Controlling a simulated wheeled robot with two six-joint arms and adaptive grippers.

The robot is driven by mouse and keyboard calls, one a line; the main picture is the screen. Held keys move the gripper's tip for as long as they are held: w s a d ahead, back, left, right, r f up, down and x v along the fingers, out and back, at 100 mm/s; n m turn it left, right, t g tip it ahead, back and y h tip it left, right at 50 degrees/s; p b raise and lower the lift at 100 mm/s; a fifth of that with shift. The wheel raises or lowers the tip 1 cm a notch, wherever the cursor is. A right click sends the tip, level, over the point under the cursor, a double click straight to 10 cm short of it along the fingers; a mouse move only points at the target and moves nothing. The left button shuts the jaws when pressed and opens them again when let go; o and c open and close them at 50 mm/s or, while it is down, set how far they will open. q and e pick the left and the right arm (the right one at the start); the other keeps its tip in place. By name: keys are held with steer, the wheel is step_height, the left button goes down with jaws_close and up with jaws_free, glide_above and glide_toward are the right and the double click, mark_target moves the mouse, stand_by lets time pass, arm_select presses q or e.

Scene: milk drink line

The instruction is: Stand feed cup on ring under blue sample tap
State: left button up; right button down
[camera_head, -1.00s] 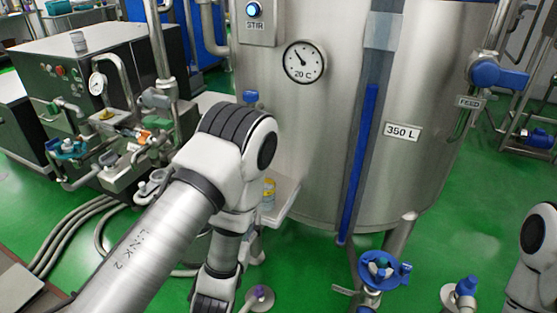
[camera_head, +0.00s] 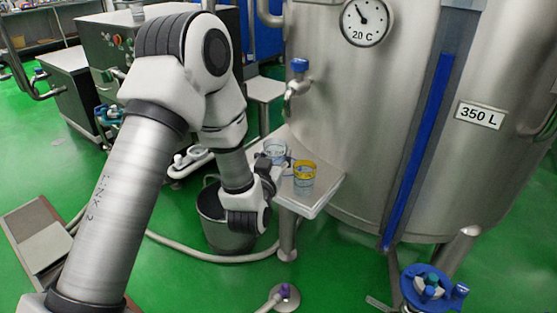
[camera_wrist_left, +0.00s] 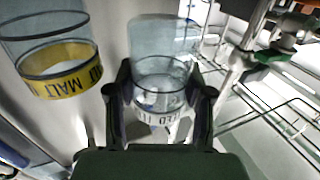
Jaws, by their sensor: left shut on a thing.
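The clear feed cup (camera_head: 275,149) is on or just above the small shelf (camera_head: 322,196) beside the tank; I cannot tell whether it touches. My left gripper (camera_head: 279,168) is shut on it. In the left wrist view the cup (camera_wrist_left: 160,65) is between the fingers (camera_wrist_left: 160,98), its white-band lettering upside down. The blue-handled sample tap (camera_head: 299,66) is on the tank wall, above the shelf and slightly right of the cup. I cannot make out the ring. My right gripper is not in view.
A yellow-banded malt cup (camera_head: 304,181) stands on the shelf right next to the feed cup; it also shows in the left wrist view (camera_wrist_left: 60,75). A metal bucket (camera_head: 222,232) is on the floor below. The tank (camera_head: 390,120) stands close behind the shelf.

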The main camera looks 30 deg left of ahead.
mark_target(279, 147)
arm_select(q)
steer(key=x, duration=0.5)
steer(key=shift+s+a+f, duration=0.1)
steer(key=shift+a+f, duration=0.05)
steer(key=shift+f, duration=0.1)
steer(key=shift+a+f, duration=0.1)
steer(key=shift+f, duration=0.15)
step_height(279, 147, down, 3)
steer(key=shift+r, duration=0.1)
steer(key=shift+w+f, duration=0.2)
steer(key=shift+s+b, duration=0.1)
steer(key=shift+b, duration=0.2)
steer(key=o, duration=1)
steer(key=shift+f, duration=0.1)
steer(key=shift+c, duration=0.2)
